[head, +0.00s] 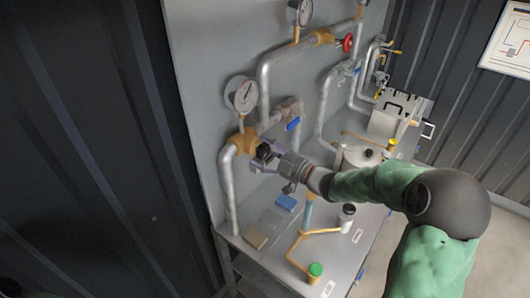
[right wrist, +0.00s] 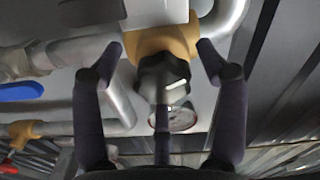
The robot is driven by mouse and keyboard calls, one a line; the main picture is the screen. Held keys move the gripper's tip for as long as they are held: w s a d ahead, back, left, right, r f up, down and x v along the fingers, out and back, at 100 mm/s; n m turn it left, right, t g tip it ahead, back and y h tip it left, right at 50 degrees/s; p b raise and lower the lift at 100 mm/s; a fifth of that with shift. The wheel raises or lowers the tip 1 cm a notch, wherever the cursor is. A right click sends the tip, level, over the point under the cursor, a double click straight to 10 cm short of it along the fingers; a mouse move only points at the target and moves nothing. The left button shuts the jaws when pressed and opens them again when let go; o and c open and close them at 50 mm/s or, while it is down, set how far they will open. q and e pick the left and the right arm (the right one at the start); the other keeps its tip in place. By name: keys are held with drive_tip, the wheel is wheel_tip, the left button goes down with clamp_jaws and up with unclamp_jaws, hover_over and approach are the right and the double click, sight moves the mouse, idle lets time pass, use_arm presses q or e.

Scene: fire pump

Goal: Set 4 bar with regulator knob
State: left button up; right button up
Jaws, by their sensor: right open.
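The regulator knob (head: 264,151) is black and sits on the front of a brass regulator body (head: 241,141) on the left pipe run. In the right wrist view the knob (right wrist: 162,80) lies between the two fingers of my right gripper (right wrist: 160,60), with gaps on both sides. The gripper also shows in the head view (head: 270,158), reaching the knob from the right. It is open. A round white gauge (head: 241,94) stands above the regulator; its reading is too small to tell. My left gripper is not in view.
A red handwheel (head: 348,43) and a second gauge (head: 300,12) are higher up. A blue lever (head: 293,124) is right of the regulator.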

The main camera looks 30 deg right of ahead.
drive_tip(key=shift+s, duration=0.15)
drive_tip(key=v, duration=1.1)
drive_tip(key=shift+s+d, duration=0.2)
drive_tip(key=shift+s, duration=0.15)
